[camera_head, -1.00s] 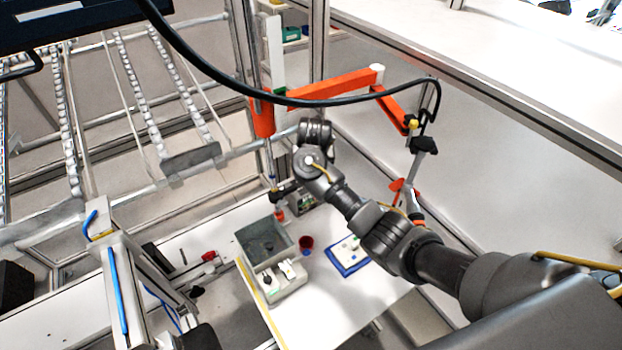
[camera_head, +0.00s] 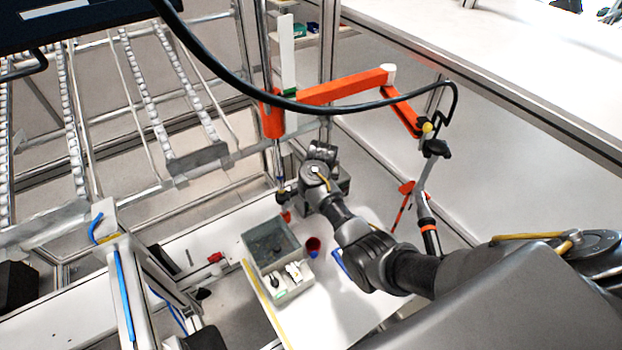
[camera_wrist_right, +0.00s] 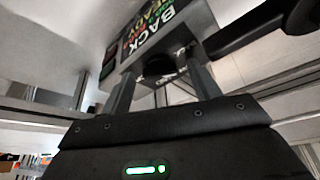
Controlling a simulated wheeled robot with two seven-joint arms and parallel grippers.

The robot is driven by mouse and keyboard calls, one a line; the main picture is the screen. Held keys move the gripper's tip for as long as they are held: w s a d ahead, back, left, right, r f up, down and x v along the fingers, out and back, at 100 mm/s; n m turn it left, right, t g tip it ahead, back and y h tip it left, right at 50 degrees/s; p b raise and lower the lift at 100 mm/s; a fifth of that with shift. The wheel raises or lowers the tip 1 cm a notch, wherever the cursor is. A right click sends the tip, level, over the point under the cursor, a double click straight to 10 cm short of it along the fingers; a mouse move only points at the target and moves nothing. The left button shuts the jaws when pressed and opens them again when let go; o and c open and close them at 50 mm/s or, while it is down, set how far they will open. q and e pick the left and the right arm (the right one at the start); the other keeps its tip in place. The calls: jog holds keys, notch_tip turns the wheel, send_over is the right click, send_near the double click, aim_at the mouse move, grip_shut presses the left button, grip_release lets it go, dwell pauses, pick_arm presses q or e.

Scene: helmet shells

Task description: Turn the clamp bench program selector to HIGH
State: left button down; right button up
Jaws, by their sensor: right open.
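In the right wrist view, a control box with a dark panel (camera_wrist_right: 165,32) and upside-down lettering, including "BACK", fills the top middle. A round black knob (camera_wrist_right: 158,66), apparently the selector, shows below the lettering. My right gripper (camera_wrist_right: 162,74) is open, with one finger on each side of the knob in the picture; contact cannot be told. The knob's setting and any HIGH mark are not readable. In the head view, my right wrist (camera_head: 318,172) is in front of the grey box (camera_head: 341,180), hiding most of it and the fingertips. My left gripper is not in view.

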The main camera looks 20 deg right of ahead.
jog(key=shift+c, duration=0.4)
jog(key=c, duration=0.9)
jog(key=shift+m, duration=0.4)
jog(key=m, duration=0.1)
jog(key=m+h, duration=0.1)
jog(key=shift+w+a+m, duration=0.15)
jog(key=shift+m, duration=0.25)
jog(key=shift+w+a+m+g+h, duration=0.1)
jog(key=shift+m+g+h, duration=0.25)
jog(key=shift+m, duration=0.55)
jog(key=shift+a+m+g+h, duration=0.1)
jog(key=shift+m+g+h, duration=0.25)
jog(key=shift+m, duration=0.55)
jog(key=shift+d, duration=0.1)
